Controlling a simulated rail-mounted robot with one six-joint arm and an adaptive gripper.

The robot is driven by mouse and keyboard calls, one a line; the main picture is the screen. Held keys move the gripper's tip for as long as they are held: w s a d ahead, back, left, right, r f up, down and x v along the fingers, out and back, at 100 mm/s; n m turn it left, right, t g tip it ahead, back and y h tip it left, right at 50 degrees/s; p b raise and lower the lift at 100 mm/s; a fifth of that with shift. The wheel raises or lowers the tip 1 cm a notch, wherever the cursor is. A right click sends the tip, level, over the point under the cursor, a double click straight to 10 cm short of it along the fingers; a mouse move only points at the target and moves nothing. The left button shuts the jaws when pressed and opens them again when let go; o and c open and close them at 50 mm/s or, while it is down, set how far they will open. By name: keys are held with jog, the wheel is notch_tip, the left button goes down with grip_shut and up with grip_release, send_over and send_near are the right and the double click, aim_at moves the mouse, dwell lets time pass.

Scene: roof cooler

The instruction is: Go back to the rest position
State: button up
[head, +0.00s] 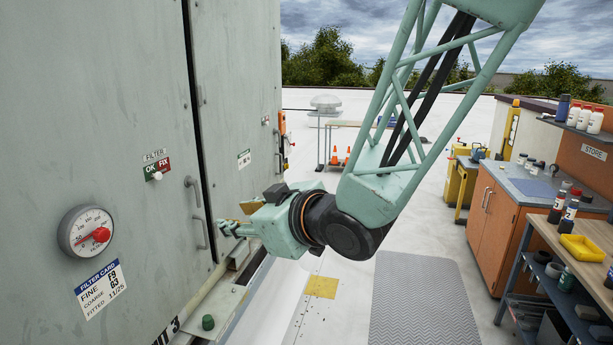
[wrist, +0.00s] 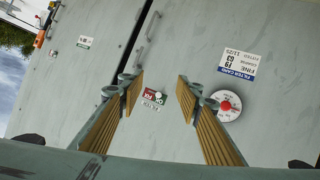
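My gripper (head: 232,224) is in front of the grey-green cooler cabinet (head: 95,60), near its door handles, in the head view. In the wrist view my gripper (wrist: 160,86) is open, with its two ribbed tan finger pads apart. Nothing is held between them; the cabinet face shows through the gap. The small OK/FIX filter switch (head: 157,173) is on the cabinet; it also shows between the fingers in the wrist view (wrist: 153,97). I cannot tell from these views exactly how far the fingertips are from the cabinet.
A round gauge (head: 86,231) with a red hub and a filter card (head: 101,289) are on the cabinet at left. Door handles (head: 193,191) stick out near my gripper. An orange workbench (head: 520,200) with bottles stands at right. A grey mat (head: 425,300) lies on open roof floor.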

jog(key=s+d+m+h, duration=0.3)
jog(key=d, duration=0.7)
jog(key=s+d+m+h, duration=0.2)
jog(key=s+d+h, duration=0.1)
jog(key=d, duration=0.6)
jog(key=s+d+m+h, duration=0.3)
jog(key=d, duration=0.7)
jog(key=s+d+f+m+g+b, duration=0.1)
jog(key=s+d+m+g+b, duration=0.1)
jog(key=s, duration=1.2)
jog(key=s+d+f+m+g+b, duration=0.2)
jog(key=s+d, duration=0.3)
jog(key=s, duration=0.8)
jog(key=shift+s+d+g+h, duration=0.2)
jog(key=shift+s+g+h, duration=0.2)
jog(key=shift+g, duration=0.5)
jog(key=shift+w+f, duration=0.1)
